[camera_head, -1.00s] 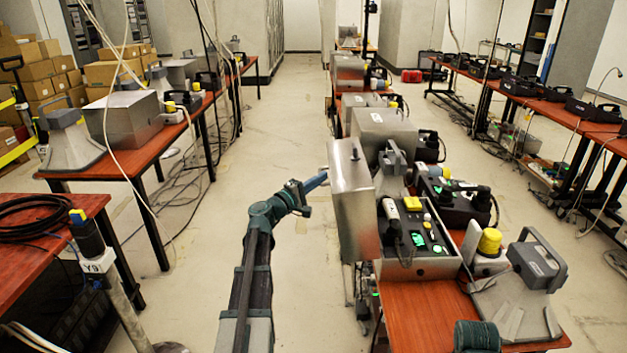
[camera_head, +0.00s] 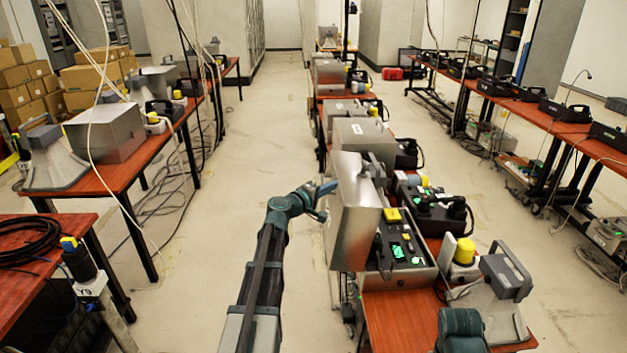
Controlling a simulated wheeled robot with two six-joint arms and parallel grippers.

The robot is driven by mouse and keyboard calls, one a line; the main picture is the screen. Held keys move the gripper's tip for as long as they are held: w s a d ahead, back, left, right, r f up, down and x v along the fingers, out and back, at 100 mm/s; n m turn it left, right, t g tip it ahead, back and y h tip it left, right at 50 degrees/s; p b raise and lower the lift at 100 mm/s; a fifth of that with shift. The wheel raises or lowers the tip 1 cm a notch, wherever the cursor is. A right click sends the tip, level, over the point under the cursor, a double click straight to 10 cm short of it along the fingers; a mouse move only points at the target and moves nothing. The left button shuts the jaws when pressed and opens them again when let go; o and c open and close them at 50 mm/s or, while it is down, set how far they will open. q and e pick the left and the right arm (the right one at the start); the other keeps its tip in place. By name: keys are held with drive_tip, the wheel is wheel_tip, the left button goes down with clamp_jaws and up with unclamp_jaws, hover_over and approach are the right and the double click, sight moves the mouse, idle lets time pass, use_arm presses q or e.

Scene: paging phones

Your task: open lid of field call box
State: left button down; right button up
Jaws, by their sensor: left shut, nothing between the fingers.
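The field call box (camera_head: 410,270) stands on the near red-brown table, with its dark control panel and green lights uncovered. Its metal lid (camera_head: 352,215) is raised and stands nearly upright along the box's left side. My left gripper (camera_head: 326,198) is shut and empty at the left, outer side of the lid, close to its upper left edge. I cannot tell whether it touches the lid. My right gripper is out of view; only a teal part of my right arm (camera_head: 461,328) shows at the bottom.
A yellow-capped device (camera_head: 463,252) and a grey horn-shaped unit (camera_head: 495,290) stand to the right of the box. More metal boxes (camera_head: 362,137) stand behind it. Open floor (camera_head: 215,230) lies to the left, before another table (camera_head: 125,170).

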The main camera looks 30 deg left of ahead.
sight(354, 188)
use_arm(q)
drive_tip(key=shift+m+g+y, duration=0.3)
drive_tip(key=shift+m+g, duration=0.5)
drive_tip(key=w+d+p, duration=0.1)
drive_tip(key=d, duration=0.1)
drive_tip(key=w+d+r+p, duration=0.1)
drive_tip(key=d, duration=0.1)
drive_tip(key=w+d+r+p, duration=0.1)
drive_tip(key=d+p, duration=0.1)
drive_tip(key=shift+w+d+r, duration=0.1)
drive_tip(key=shift+w+r, duration=0.1)
drive_tip(key=shift+w, duration=0.15)
drive_tip(key=w+d+f+b, duration=0.1)
drive_tip(key=w+d, duration=0.5)
drive_tip(key=d, duration=0.4)
drive_tip(key=shift+w+d+f, duration=0.15)
drive_tip(key=shift+w+f, duration=0.05)
drive_tip(key=shift+f, duration=0.15)
use_arm(e)
drive_tip(key=shift+r, duration=2)
use_arm(q)
drive_tip(key=shift+r, duration=0.1)
use_arm(e)
drive_tip(key=shift+r, duration=0.1)
